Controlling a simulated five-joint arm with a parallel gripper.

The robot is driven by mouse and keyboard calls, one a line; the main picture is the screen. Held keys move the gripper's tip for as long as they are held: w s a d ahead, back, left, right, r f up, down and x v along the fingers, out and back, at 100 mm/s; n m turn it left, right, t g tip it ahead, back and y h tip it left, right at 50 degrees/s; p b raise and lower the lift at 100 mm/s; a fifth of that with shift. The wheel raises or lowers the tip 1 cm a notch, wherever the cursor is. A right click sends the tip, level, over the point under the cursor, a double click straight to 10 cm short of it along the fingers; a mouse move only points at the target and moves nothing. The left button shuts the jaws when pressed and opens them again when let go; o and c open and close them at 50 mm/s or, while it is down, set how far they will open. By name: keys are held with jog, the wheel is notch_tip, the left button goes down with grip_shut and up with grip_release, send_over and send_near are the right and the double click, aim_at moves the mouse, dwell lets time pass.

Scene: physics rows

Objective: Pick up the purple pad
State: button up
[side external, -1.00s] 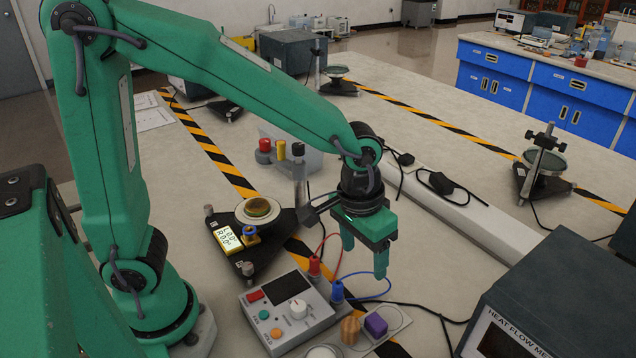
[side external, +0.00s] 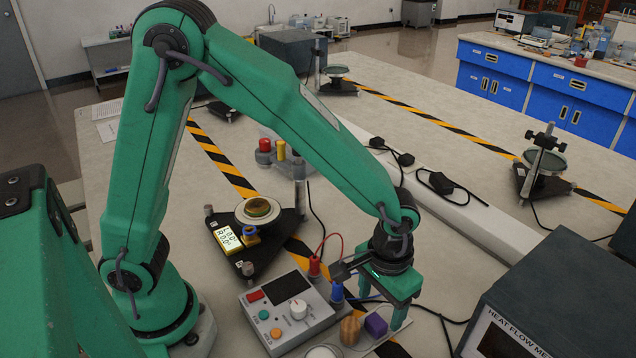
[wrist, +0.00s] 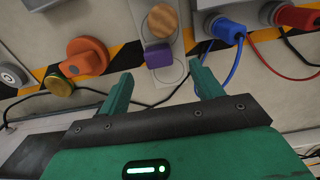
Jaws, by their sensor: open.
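The purple pad (side external: 376,325) is a small block on a pale plate (side external: 402,327) beside the control box. It also shows in the wrist view (wrist: 158,56), just beyond the fingertips and roughly between their lines. My gripper (side external: 388,312) is open and empty, with its fingers pointing down near the pad. In the side external view one finger stands just right of the pad; the other finger is mostly hidden. In the wrist view both green fingers (wrist: 160,82) are apart with nothing between them. I cannot tell the exact height of the fingertips above the plate.
A wooden-looking cylinder (side external: 350,330) stands right beside the pad on the plate. The grey control box (side external: 290,312) with red and blue plugs and cables is to the left. A dark heat flow meter (side external: 550,300) stands to the right, with some bare bench between.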

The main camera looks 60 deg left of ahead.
aim_at(377, 321)
jog(key=shift+f, duration=0.25)
jog(key=shift+s+f, duration=0.15)
jog(key=shift+f, duration=2.35)
jog(key=c, duration=1.1)
jog(key=shift+o, duration=0.2)
jog(key=shift+r, duration=0.15)
jog(key=shift+r, duration=4.9)
